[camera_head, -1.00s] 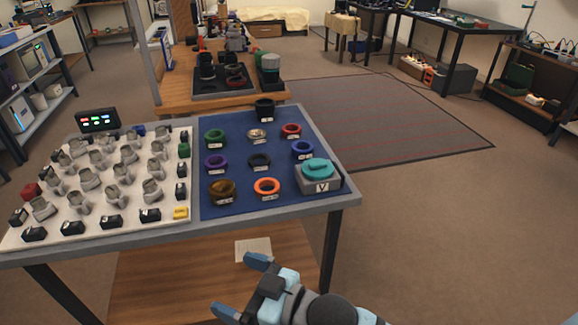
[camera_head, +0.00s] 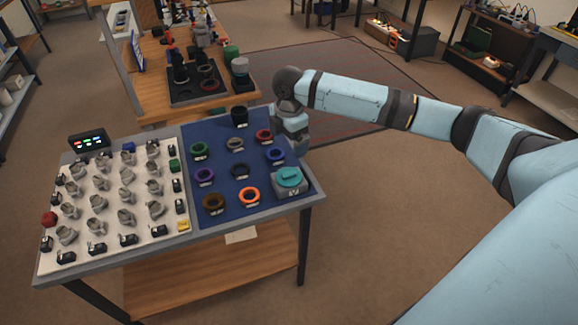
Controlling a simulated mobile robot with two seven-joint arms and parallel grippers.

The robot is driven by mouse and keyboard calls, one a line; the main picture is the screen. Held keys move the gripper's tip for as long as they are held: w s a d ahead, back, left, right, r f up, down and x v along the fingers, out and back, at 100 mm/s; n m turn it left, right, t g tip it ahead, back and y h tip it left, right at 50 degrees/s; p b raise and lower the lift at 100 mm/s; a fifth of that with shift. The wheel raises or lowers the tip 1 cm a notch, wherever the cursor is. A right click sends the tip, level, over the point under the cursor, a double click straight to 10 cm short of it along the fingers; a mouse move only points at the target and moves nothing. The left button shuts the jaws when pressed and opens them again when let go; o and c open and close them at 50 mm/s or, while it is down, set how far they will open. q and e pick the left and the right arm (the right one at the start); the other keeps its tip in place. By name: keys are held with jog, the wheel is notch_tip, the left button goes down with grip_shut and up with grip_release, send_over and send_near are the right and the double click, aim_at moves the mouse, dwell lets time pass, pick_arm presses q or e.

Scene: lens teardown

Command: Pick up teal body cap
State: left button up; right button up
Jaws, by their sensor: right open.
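The teal body cap (camera_head: 290,176) sits on a grey block (camera_head: 291,190) with a "V" label at the right front corner of the blue mat (camera_head: 224,190). My right arm reaches in from the right. My right gripper (camera_head: 298,149) points down by the table's right edge, just behind the cap in the picture. It is open and appears empty, apart from the cap; its fingertips are small and hard to make out. My left gripper is not in view.
A white board (camera_head: 100,249) with several grey parts fills the left side. A wooden bench (camera_head: 160,113) stands behind. Floor right of the table is clear.

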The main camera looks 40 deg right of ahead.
aim_at(289, 174)
notch_tip(289, 174, down, 14)
jog(key=shift+w+d+r, duration=0.15)
jog(key=shift+r, duration=0.05)
dwell(0.4)
jog(key=c, duration=0.7)
